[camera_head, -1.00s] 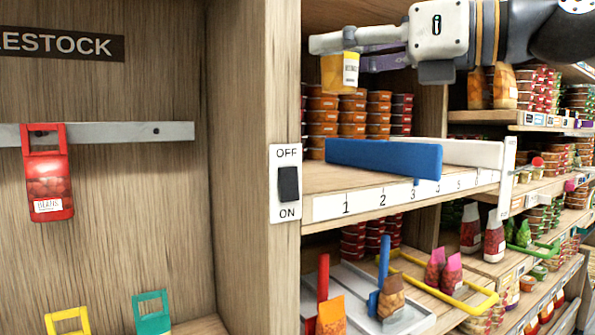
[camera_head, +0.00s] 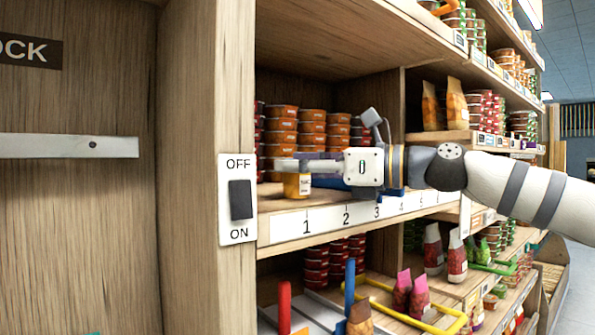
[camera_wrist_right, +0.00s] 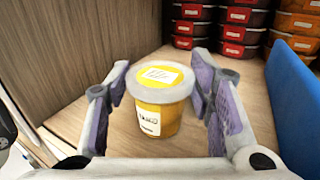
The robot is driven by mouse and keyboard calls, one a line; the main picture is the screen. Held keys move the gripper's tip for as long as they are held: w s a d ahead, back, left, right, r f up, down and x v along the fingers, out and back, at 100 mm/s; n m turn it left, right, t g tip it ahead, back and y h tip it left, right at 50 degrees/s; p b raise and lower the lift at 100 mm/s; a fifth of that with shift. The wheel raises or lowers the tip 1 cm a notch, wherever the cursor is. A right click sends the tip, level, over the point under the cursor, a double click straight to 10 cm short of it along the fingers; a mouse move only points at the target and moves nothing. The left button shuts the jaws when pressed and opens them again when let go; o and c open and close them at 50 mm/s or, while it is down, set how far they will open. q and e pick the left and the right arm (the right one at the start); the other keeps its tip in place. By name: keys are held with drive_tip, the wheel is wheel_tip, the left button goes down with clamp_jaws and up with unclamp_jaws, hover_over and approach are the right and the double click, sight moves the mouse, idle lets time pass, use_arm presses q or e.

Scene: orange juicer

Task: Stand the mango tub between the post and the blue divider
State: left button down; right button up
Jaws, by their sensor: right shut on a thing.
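The yellow mango tub (camera_head: 295,187) is upright on or just over the shelf (camera_head: 275,232), above the number 1. I cannot tell if its base touches. My right gripper (camera_head: 290,165) reaches in from the right and is shut on the tub. The right wrist view shows the tub (camera_wrist_right: 162,112) between the two purple-padded fingers (camera_wrist_right: 160,105). The blue divider (camera_wrist_right: 292,105) stands to the tub's right; in the head view (camera_head: 396,194) my gripper hides much of it. The wooden post (camera_head: 190,100) is to the tub's left. My left gripper is not in view.
Stacked red and orange tubs (camera_head: 283,130) stand behind on the same shelf. The OFF/ON switch (camera_head: 240,200) is on the post's front. The shelf above (camera_head: 340,40) overhangs my right gripper. Bare shelf shows around the tub in the right wrist view.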

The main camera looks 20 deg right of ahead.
drive_tip(key=shift+s+r, duration=0.1)
drive_tip(key=shift+r, duration=0.05)
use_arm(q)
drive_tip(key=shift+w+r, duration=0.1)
use_arm(e)
drive_tip(key=o, duration=1.2)
drive_tip(key=shift+c, duration=0.2)
drive_tip(key=v, duration=0.3)
drive_tip(key=p+v, duration=0.1)
drive_tip(key=v, duration=0.3)
drive_tip(key=shift+s+r, duration=0.1)
drive_tip(key=shift+r, duration=0.15)
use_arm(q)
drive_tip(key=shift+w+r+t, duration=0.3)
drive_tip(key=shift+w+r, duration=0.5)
use_arm(e)
drive_tip(key=shift+d+f, duration=0.15)
drive_tip(key=shift+f, duration=0.15)
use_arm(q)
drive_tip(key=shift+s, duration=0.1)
